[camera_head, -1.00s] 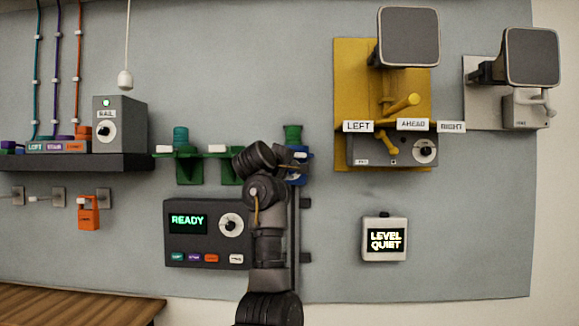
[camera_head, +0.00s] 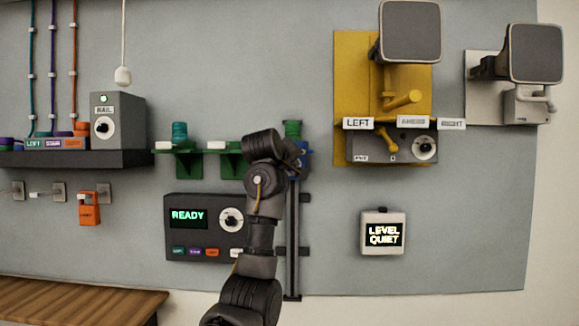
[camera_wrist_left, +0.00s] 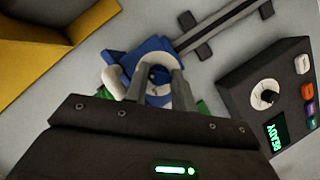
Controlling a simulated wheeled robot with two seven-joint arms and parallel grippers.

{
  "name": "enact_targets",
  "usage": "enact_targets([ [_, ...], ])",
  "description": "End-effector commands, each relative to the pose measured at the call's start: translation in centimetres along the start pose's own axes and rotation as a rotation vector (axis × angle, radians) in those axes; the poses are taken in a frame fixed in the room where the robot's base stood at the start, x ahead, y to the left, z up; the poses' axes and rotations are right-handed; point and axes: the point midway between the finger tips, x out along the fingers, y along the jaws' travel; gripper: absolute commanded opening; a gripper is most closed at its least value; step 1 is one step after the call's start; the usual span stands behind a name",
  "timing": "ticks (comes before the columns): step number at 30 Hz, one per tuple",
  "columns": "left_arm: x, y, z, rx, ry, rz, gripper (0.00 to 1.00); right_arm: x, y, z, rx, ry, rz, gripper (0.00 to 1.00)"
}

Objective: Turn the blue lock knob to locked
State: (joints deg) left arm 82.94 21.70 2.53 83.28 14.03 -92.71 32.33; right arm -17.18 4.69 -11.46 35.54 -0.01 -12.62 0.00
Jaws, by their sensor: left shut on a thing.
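The blue lock knob (camera_wrist_left: 157,76) sits at the centre of a pale round dial on a blue plate (camera_wrist_left: 120,52) in the left wrist view. My left gripper (camera_wrist_left: 157,80) is shut on the knob, with one grey finger on each side of it. In the head view my arm hides the knob and the gripper. Only part of the blue plate (camera_head: 304,160) shows beside my wrist, above a dark vertical rail. I cannot read any lock marking. My right gripper is in neither view.
The dark READY panel (camera_head: 205,226) with its white dial is just left of my arm. Green brackets (camera_head: 183,160) hold a row above it. A yellow board (camera_head: 352,60) with a horn and lever is at right.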

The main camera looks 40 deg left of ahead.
Motion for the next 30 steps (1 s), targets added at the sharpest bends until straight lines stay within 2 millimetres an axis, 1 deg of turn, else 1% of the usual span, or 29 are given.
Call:
enact_targets([
  [8, 0.0, 0.0, 0.1, 0.003, -0.001, 0.0, 0.03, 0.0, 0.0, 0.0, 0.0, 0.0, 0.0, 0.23],
  [9, 0.0, 0.0, 0.1, 0.003, -0.001, 0.0, 0.28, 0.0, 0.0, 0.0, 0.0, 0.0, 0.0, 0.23],
  [11, 0.0, 0.0, 0.1, 0.003, -0.001, 0.0, 0.35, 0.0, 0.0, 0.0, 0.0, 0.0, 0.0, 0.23],
  [23, -0.2, 0.3, 0.1, 0.002, 0.0, 0.004, 0.35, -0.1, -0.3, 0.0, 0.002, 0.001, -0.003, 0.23],
  [30, -1.3, 1.3, 0.4, 0.004, -0.004, 0.008, 0.35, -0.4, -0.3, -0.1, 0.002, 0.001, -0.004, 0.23],
])
